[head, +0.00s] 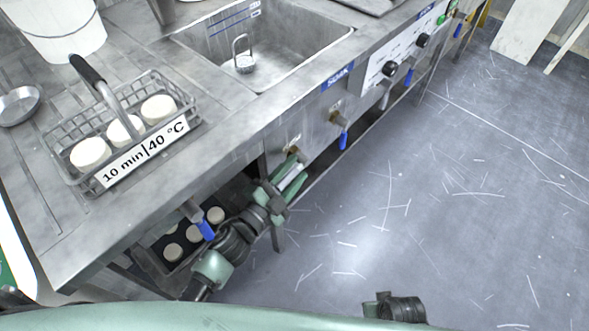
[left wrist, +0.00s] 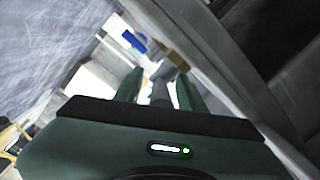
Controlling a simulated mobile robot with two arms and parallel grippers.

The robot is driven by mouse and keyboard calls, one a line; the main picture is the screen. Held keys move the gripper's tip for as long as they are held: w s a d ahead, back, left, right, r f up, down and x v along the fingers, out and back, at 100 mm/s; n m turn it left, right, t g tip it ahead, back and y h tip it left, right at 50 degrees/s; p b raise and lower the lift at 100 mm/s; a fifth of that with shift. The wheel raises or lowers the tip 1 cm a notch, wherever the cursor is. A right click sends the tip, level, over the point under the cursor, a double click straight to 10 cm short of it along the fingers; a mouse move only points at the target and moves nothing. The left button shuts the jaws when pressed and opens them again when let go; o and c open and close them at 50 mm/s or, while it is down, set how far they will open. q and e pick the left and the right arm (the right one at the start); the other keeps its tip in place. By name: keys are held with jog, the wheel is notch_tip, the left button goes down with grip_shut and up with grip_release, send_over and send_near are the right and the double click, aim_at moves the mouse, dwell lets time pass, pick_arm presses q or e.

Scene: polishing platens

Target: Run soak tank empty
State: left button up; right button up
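The steel tank (head: 300,38) is let into the bench, with a blue SOAK label (head: 338,76) on its front. A small perforated piece with a wire loop (head: 244,62) stands in it; I cannot tell whether liquid is there. A valve with a blue lever hanging down (head: 343,139) sits on the front panel below the label. My left gripper (head: 291,176) is left of it, just below a brass fitting (head: 292,151). In the left wrist view its fingers (left wrist: 160,88) are apart with a grey part between them; contact is unclear. My right gripper is not visible.
A wire basket (head: 190,122) marked 10 min, 40 °C holds white discs on the bench. A white bucket (head: 55,32) and metal dish (head: 18,104) stand nearby. Another blue lever (head: 206,229) juts out below the bench edge. The floor (head: 440,210) is clear at right.

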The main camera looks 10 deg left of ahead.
pick_arm(q)
jog(key=shift+w+d, duration=0.15)
jog(key=shift+w, duration=0.1)
grip_shut()
dwell(1.4)
